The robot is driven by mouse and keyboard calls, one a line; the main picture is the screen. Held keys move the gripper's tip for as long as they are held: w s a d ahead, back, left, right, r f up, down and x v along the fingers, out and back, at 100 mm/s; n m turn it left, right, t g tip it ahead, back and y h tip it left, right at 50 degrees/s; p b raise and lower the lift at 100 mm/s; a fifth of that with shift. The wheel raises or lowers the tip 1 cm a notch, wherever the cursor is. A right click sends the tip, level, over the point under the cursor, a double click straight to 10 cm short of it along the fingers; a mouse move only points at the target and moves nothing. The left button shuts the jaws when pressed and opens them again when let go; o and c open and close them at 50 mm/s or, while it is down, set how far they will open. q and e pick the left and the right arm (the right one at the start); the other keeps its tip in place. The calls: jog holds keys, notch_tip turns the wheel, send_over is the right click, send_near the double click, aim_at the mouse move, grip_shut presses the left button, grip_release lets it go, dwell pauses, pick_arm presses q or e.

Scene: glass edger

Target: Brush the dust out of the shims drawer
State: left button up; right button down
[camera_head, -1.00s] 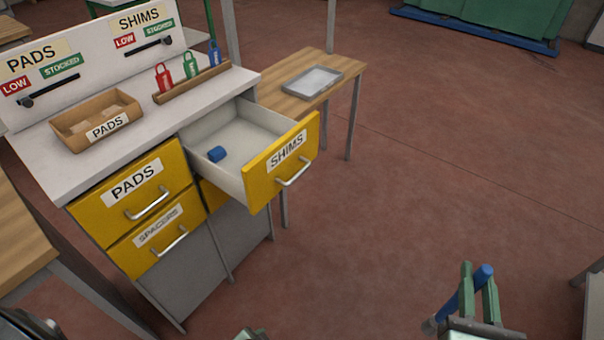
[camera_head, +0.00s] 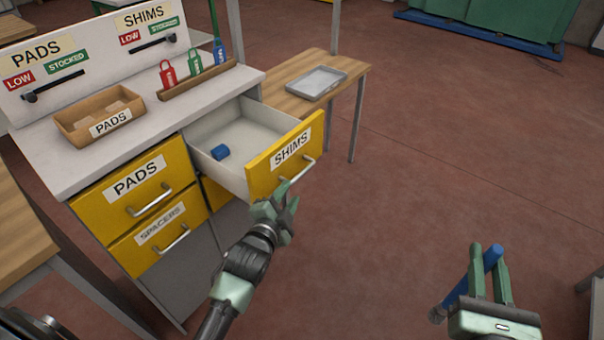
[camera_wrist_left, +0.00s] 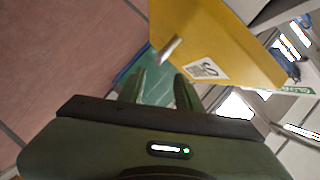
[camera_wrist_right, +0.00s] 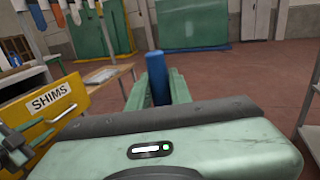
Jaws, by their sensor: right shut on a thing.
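The yellow-fronted shims drawer (camera_head: 257,174) is pulled out of the cabinet. A small blue block (camera_head: 220,152) lies on its pale floor; I cannot make out dust at this size. My left gripper (camera_head: 278,198) is open and empty, just in front of and below the drawer's handle (camera_head: 297,172). In the left wrist view the handle (camera_wrist_left: 169,49) is just beyond the fingertips, not between them. My right gripper (camera_head: 489,250) is shut on a blue-handled brush (camera_head: 456,293), out over the floor at right. The handle also shows in the right wrist view (camera_wrist_right: 157,77).
The cabinet top (camera_head: 60,165) holds an open pads box (camera_head: 75,132) and a rack with red, green and blue tags. A wooden table (camera_head: 290,95) with a grey tray (camera_head: 316,82) stands behind the drawer.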

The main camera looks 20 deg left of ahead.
aim_at(300, 177)
pick_arm(q)
jog(key=x, duration=1.1)
jog(key=shift+w+f, duration=0.1)
jog(key=shift+w, duration=0.05)
grip_shut()
dwell(1.0)
